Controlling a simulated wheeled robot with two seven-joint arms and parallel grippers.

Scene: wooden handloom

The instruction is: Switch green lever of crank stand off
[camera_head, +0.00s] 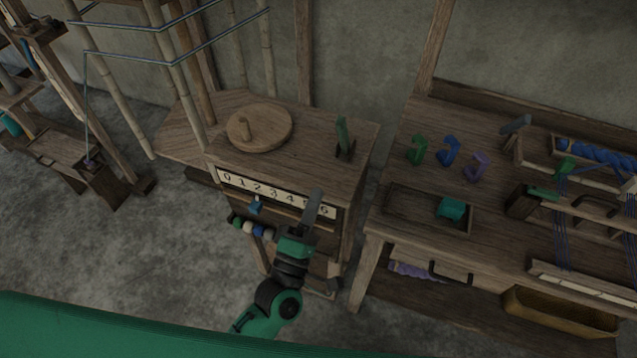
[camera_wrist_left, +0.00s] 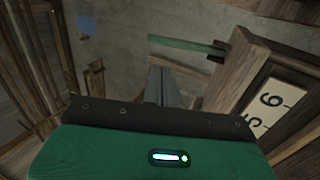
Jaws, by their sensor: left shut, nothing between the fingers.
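The green lever (camera_head: 342,133) stands upright in a dark bracket at the right side of the crank stand's wooden top (camera_head: 358,133). In the left wrist view the green lever (camera_wrist_left: 188,46) lies across the upper middle, beyond the fingertips. My left gripper (camera_head: 317,194) is shut and empty, in front of the stand's number strip near its right end. In the left wrist view my left gripper (camera_wrist_left: 158,72) points towards the lever and is apart from it. My right gripper is not in view.
A round wooden crank disc (camera_head: 270,125) with a knob sits on the stand's top. The number strip (camera_head: 262,190) and a blue slider (camera_head: 255,207) are on its front. A table (camera_head: 400,165) with colored hooks, a tray and a loom stands to the right, across a narrow gap.

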